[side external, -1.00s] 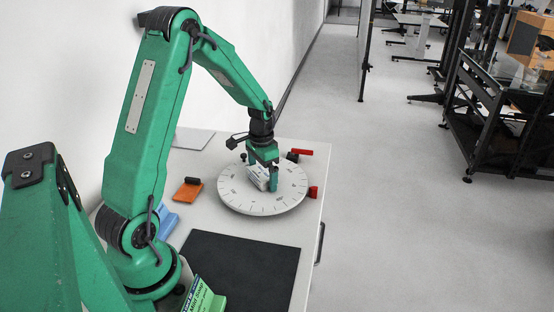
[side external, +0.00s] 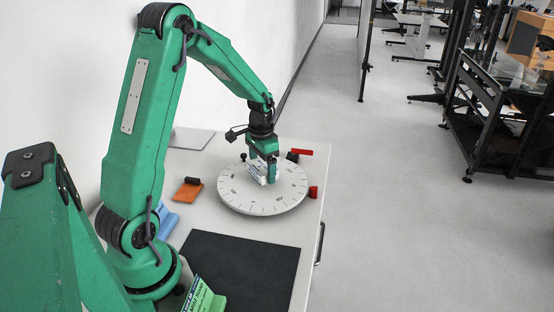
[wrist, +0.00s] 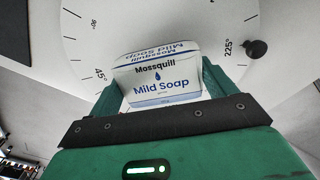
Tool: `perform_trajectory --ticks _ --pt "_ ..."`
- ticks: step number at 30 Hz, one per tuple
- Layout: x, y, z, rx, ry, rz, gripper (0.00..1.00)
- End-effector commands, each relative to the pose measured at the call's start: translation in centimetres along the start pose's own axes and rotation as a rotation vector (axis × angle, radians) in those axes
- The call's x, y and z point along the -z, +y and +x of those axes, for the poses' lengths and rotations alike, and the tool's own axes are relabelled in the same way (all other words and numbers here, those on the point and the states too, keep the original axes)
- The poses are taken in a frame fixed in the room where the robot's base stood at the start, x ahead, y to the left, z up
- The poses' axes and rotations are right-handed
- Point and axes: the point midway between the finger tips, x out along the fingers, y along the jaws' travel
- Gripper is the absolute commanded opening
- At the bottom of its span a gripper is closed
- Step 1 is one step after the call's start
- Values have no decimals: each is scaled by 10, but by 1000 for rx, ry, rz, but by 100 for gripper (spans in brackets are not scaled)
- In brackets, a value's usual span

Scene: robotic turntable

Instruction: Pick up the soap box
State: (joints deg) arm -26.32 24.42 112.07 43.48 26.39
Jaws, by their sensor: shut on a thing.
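The soap box (wrist: 160,85) is a white carton with blue "Mild Soap" lettering, seen large in the wrist view between my green fingers. In the side view the soap box (side external: 256,172) shows as a small white shape, partly hidden by my gripper. My gripper (side external: 268,170) points down over the round white turntable (side external: 245,202) and is shut on the soap box. In the wrist view my gripper (wrist: 163,88) has a finger on each side of the box. The box looks tilted; I cannot tell whether it touches the turntable.
Red parts (side external: 301,152) and a red block (side external: 313,192) sit at the turntable's right edge. An orange block with a black top (side external: 188,189) lies to its left. A dark mat (side external: 240,270) lies in front. A black knob (wrist: 257,49) stands on the turntable rim.

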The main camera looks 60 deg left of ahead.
Motion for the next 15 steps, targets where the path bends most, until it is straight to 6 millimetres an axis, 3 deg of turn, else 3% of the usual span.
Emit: perform_trajectory --ticks 4,15 --pt "0 4 -23 2 4 2 55" --pt "-5 70 -61 1 3 6 55"
